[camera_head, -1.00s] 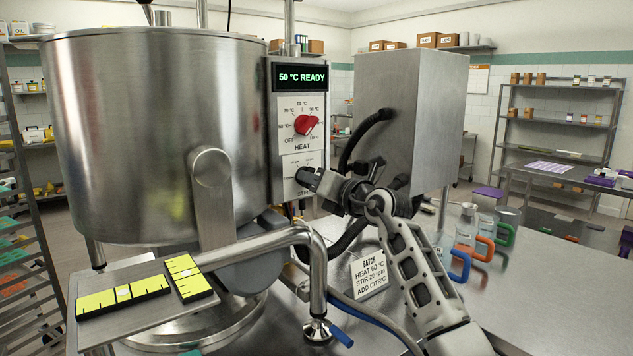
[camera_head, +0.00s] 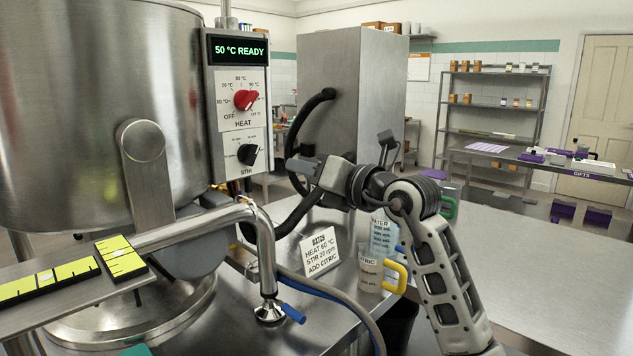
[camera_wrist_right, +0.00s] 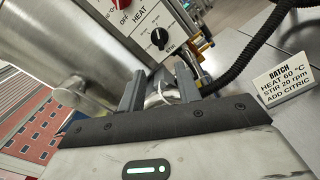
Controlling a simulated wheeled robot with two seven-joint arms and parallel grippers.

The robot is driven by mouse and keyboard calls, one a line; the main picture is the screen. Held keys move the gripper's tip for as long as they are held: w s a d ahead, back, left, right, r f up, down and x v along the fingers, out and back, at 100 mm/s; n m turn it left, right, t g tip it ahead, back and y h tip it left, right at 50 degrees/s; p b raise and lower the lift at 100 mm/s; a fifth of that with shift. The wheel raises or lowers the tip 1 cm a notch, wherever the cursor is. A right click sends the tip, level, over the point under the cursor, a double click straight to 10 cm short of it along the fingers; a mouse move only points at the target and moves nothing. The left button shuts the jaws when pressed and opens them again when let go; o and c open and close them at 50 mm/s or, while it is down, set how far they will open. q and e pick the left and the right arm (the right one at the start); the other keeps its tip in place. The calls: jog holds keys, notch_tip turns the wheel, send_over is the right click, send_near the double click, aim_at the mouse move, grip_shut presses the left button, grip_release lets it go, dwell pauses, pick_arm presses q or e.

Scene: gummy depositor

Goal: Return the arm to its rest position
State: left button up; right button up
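My right arm (camera_head: 430,255) reaches in from the lower right of the head view. Its gripper (camera_head: 300,168) is right of the control panel, apart from the black STIR knob (camera_head: 248,155). In the right wrist view the two fingers (camera_wrist_right: 158,88) stand apart with no object held between them. The STIR knob (camera_wrist_right: 159,39) shows beyond them. The red HEAT knob (camera_head: 245,100) sits above it, under a display (camera_head: 240,50) reading "50 °C READY". My left gripper is not in view.
The steel kettle (camera_head: 90,110) and its bent pipe (camera_head: 215,222) stand left. A batch card (camera_head: 320,252), a citric jug (camera_head: 370,275) and a water jug (camera_head: 383,238) are near my arm. A grey cabinet (camera_head: 365,90) stands behind. The right bench (camera_head: 560,270) is clear.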

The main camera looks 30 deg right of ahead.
jog(key=shift+v, duration=0.95)
jog(key=s+a+f+m+y, duration=0.65)
jog(key=a+f, duration=0.35)
jog(key=f, duration=0.2)
jog(key=s+d+f+m+h, duration=0.1)
jog(key=s+f+m+h, duration=0.35)
jog(key=f+m, duration=0.55)
jog(key=s+d+f+m+h, duration=0.25)
jog(key=f+m+h, duration=0.25)
jog(key=f+m, duration=0.45)
jog(key=s+a+f+m+g, duration=0.2)
jog(key=s+f+g, duration=0.1)
jog(key=s+f, duration=0.3)
jog(key=s+a+f+m+g, duration=0.2)
jog(key=s+f+m+g, duration=0.1)
jog(key=s+f, duration=0.4)
notch_tip(320, 180, down, 2)
jog(key=shift+s+a+f+g, duration=0.1)
jog(key=shift+s+a+g, duration=0.15)
jog(key=shift+a+g, duration=0.15)
